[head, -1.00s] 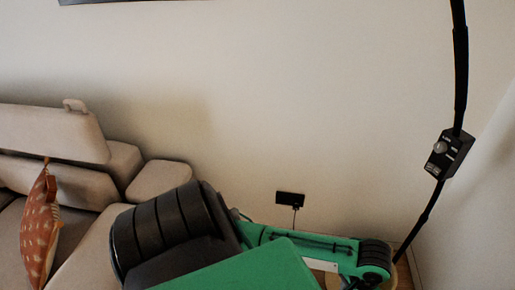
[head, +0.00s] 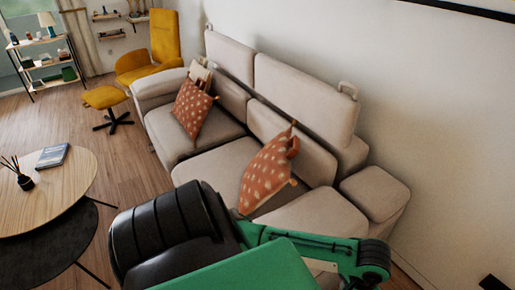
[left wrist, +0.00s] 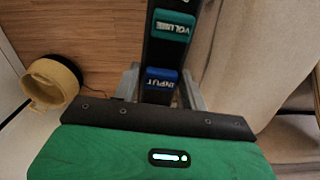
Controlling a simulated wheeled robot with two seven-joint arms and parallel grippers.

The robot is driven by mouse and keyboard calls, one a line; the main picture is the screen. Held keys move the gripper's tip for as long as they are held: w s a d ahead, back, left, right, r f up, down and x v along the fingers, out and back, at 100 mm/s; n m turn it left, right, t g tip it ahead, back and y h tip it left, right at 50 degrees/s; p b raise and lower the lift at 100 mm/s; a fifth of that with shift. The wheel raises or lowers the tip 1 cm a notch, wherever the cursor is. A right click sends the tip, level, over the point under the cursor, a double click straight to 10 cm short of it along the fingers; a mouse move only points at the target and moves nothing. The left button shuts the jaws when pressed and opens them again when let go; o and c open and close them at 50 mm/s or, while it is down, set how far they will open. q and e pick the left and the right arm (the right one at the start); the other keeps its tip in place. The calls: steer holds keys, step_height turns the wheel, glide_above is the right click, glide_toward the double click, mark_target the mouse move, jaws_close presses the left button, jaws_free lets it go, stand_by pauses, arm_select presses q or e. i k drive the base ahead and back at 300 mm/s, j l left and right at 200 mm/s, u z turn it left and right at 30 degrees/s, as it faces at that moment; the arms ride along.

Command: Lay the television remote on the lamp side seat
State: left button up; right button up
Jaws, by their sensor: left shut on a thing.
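The television remote (left wrist: 165,55) is black, with a teal VOLUME button and a blue INPUT button, in the left wrist view. My left gripper (left wrist: 162,88) is shut on it, with a grey finger on either side. The remote's far end is cut off by the frame. In the head view a beige two-seat sofa stands along the wall. Its right-hand seat (head: 213,178) carries an orange spotted cushion (head: 267,172) leaning at the back, and my green and black arm hides its front. The gripper and remote do not show in the head view. My right gripper is out of view.
A second orange cushion (head: 192,108) is on the left seat (head: 182,137). A round wooden coffee table (head: 62,190) with a book (head: 52,156) stands left. A yellow armchair (head: 165,45) is behind. A tan round object (left wrist: 50,82) is on the floor in the wrist view.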

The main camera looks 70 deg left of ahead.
mark_target(221, 186)
steer(key=k+j+u, duration=0.35)
steer(key=j, duration=0.3)
steer(key=k+j+u, duration=0.15)
steer(key=j, duration=0.2)
steer(key=k+j+u, duration=0.15)
steer(key=j, duration=0.2)
steer(key=j+u, duration=0.2)
steer(key=j, duration=0.2)
steer(key=k+j+u, duration=0.15)
steer(key=j, duration=0.25)
